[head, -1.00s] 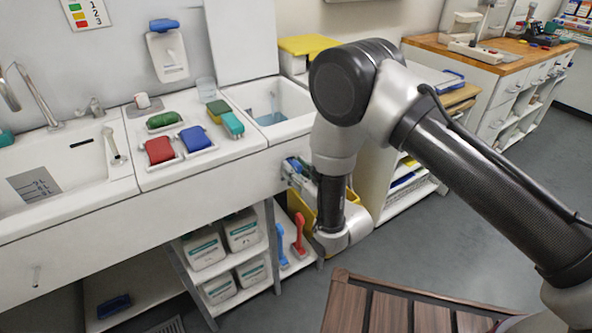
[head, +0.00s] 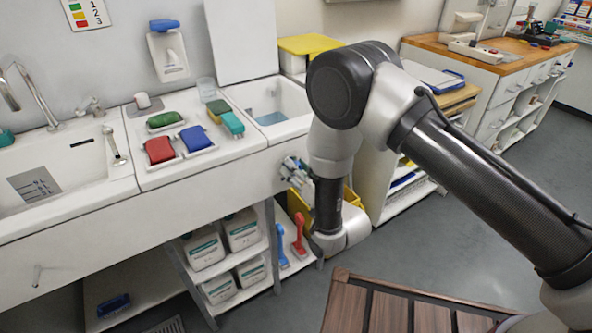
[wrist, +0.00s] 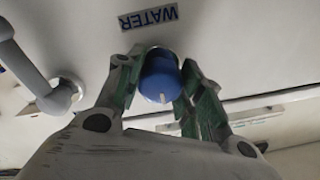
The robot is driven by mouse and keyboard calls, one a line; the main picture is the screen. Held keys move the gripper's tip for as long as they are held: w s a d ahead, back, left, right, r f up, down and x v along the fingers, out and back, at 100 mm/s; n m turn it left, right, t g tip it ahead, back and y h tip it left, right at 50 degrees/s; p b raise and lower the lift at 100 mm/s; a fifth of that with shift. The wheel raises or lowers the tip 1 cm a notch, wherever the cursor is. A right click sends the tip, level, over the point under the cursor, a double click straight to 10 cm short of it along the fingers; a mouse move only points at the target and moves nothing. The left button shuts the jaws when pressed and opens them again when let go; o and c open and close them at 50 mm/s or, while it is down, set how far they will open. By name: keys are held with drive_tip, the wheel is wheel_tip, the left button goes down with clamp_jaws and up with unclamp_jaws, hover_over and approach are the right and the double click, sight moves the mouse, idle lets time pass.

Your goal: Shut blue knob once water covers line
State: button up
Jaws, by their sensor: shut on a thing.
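The blue knob (wrist: 158,76) sits on a white panel beside a WATER label (wrist: 148,17) in the wrist view. Its white mark points down in that picture. My gripper (wrist: 165,85) has its green-padded fingers on both sides of the knob, shut on it. In the head view my gripper (head: 294,172) is at the front of the sink unit, and the knob is hidden there. The right basin (head: 290,98) holds blue water (head: 270,118), with no stream visible.
Red, blue and green items (head: 159,150) lie on the counter between the basins. A grey bent handle (wrist: 35,70) is close to my gripper. A yellow bin (head: 352,197) stands behind my wrist. A brown slatted bench (head: 400,305) is in front.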

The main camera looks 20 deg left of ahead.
drive_tip(key=o, duration=1)
drive_tip(key=shift+o, duration=0.2)
drive_tip(key=v, duration=0.7)
drive_tip(key=shift+s+d, duration=0.2)
drive_tip(key=shift+d, duration=0.05)
